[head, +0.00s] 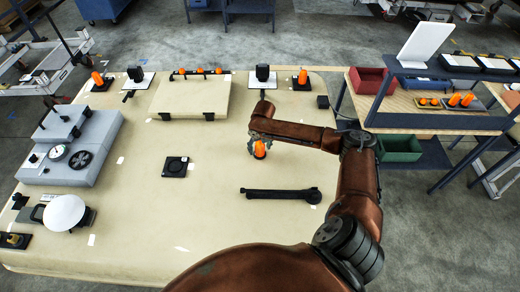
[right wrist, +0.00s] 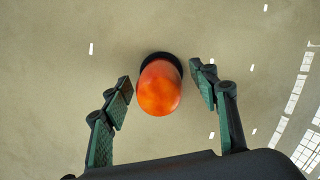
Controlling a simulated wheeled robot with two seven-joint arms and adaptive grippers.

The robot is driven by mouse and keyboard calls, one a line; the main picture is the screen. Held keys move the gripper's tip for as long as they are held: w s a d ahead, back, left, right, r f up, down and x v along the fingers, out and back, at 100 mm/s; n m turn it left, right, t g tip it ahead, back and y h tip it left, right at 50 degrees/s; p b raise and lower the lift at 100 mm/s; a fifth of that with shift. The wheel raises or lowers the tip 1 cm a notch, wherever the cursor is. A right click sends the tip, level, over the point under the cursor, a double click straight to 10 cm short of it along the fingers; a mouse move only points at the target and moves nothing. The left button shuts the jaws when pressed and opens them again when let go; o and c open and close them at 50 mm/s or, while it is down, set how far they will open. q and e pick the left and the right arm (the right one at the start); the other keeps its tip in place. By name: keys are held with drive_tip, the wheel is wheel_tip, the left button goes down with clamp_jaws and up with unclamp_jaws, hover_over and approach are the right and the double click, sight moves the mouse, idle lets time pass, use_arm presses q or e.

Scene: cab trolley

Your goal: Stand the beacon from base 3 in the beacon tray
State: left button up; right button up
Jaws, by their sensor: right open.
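An orange beacon (head: 260,149) stands on the beige table under my right gripper (head: 259,139). In the right wrist view the beacon (right wrist: 160,88) is between the two open fingers, with clear gaps on both sides. A black round part (right wrist: 160,58) shows at its foot; I cannot read a base number. Other orange beacons stand on dark bases at the back left (head: 98,78) and back right (head: 302,76). A grey tray (head: 480,106) on the blue trolley at right holds orange beacons (head: 461,99). My left gripper is not in view.
A yellowish tray (head: 436,107) with small orange pieces lies beside the grey one, below a shelf with white panels. A black bar (head: 280,194) and black square plate (head: 175,167) lie on the table. Red (head: 371,80) and green (head: 400,148) bins are on the trolley.

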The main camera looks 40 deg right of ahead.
drive_tip(key=c, duration=1.5)
drive_tip(key=shift+r, duration=0.1)
drive_tip(key=shift+w+r, duration=0.1)
drive_tip(key=shift+r, duration=0.5)
drive_tip(key=s+a+r+b, duration=0.2)
drive_tip(key=s+a+r, duration=0.7)
drive_tip(key=a+r, duration=0.1)
drive_tip(key=shift+s+a+r+b, duration=0.15)
drive_tip(key=shift+a+r+b, duration=0.2)
drive_tip(key=shift+r, duration=0.45)
